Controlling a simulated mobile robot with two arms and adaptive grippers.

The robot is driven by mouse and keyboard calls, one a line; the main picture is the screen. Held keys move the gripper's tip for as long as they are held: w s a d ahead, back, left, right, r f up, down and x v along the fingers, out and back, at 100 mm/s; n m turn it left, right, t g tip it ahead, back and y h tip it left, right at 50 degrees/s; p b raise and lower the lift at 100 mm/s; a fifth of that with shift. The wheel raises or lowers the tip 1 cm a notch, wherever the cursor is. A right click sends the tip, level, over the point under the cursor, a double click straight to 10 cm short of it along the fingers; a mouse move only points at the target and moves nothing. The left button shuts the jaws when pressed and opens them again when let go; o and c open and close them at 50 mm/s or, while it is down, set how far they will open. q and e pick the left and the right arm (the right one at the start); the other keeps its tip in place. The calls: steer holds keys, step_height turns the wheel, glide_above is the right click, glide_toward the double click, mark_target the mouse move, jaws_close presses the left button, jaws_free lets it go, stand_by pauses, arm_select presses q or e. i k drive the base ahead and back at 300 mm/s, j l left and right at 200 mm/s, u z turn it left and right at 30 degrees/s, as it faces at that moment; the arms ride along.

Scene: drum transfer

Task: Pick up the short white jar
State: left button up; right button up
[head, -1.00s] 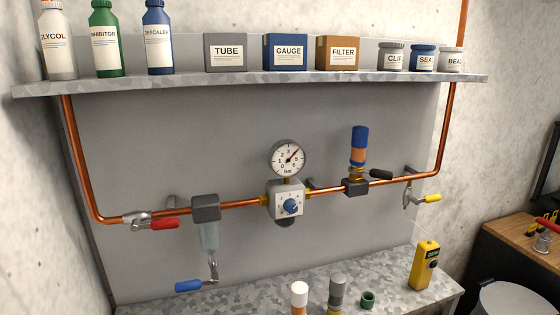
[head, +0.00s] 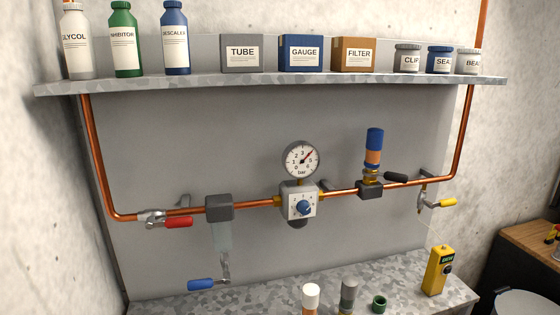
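At the right end of the wall shelf stand three short jars in a row. Left of that is a light grey jar (head: 407,59) labelled "CLIP". All three stand upright with lids on. Neither of my grippers shows in the head view.
The grey shelf (head: 250,84) also holds three bottles and three boxes. Below run a copper pipe (head: 400,184), a gauge (head: 301,160) and valves. The bench (head: 240,304) carries a white-capped cylinder (head: 310,296), a grey-topped cylinder (head: 348,296), a green ring (head: 380,303) and a yellow device (head: 438,270).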

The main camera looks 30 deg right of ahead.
mark_target(468, 61)
steer(key=z, duration=1.9)
steer(key=i+l+u, duration=0.1)
steer(key=u, duration=0.35)
steer(key=i+l+u, duration=0.2)
steer(key=u, duration=0.25)
steer(key=i+l+u, duration=0.1)
steer(key=l+u, duration=0.15)
steer(key=u, duration=0.2)
